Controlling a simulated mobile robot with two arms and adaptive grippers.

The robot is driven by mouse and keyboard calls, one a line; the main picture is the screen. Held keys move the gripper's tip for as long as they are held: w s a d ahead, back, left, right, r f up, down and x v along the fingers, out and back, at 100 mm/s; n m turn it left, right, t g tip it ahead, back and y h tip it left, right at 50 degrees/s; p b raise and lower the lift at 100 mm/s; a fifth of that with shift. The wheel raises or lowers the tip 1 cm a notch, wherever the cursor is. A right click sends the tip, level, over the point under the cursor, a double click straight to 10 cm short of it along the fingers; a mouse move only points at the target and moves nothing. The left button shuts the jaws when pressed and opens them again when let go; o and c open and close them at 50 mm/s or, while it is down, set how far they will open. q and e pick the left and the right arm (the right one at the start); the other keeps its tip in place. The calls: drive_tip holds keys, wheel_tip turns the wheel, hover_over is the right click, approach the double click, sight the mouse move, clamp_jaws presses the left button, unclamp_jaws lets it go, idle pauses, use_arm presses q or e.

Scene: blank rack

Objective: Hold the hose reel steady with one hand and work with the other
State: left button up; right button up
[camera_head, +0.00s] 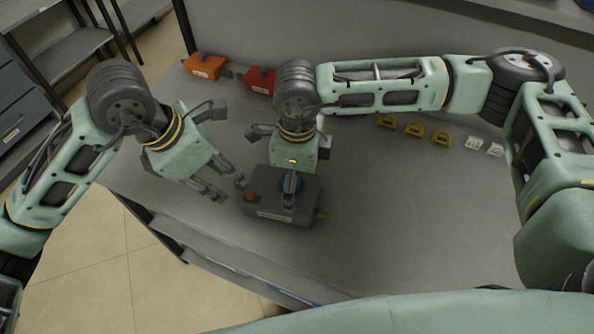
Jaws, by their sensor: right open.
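A dark grey box-shaped unit (268,207), which appears to be the hose reel, sits on the grey bench top. It has an orange part at its left, a blue round part (291,184) on top, a pale label on its front and a small brass-coloured piece at its right. My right gripper (291,178) is open, just behind and over the blue part; its body hides the back of the unit, and contact is unclear. My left gripper (231,189) is open and empty, its fingertips just left of the unit and apart from it.
An orange block (204,66) and a red block (260,80) stand at the back left. Several yellow pieces (413,129) and white pieces (474,143) lie in a row behind and right. The bench's front edge (225,266) is near; bench space right of the unit is clear.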

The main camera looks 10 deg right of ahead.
sight(298, 189)
drive_tip(key=shift+f, duration=2.55)
